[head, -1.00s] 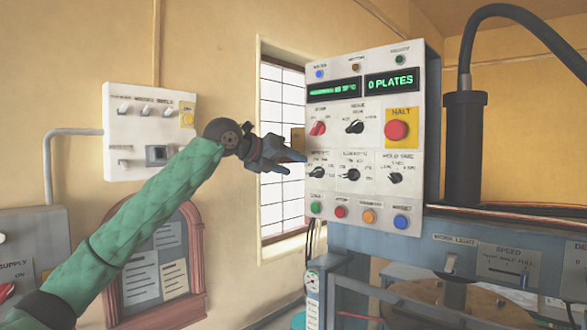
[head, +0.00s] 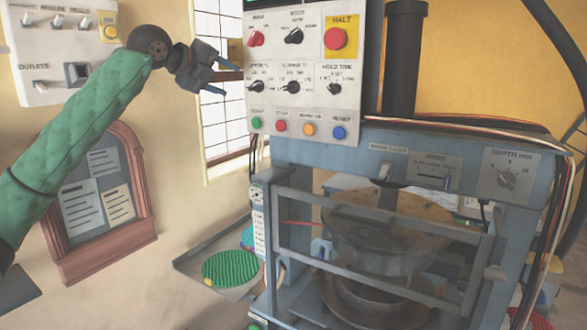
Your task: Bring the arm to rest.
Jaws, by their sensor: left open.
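My left arm, in a green quilted sleeve, comes in from the left of the head view and reaches up. My left gripper (head: 231,80) is open and empty, its fingers pointing right. In the picture its tips lie just left of the white control panel (head: 302,70), in front of the window; I cannot tell whether they touch the panel's edge. My right gripper is not in view.
The press (head: 385,225) with its barred guard (head: 385,262) stands below and right of the panel. A tray (head: 193,262) with a green round mat (head: 230,267) juts out at its left. A framed notice board (head: 138,205) and a white switch box (head: 33,62) are on the wall.

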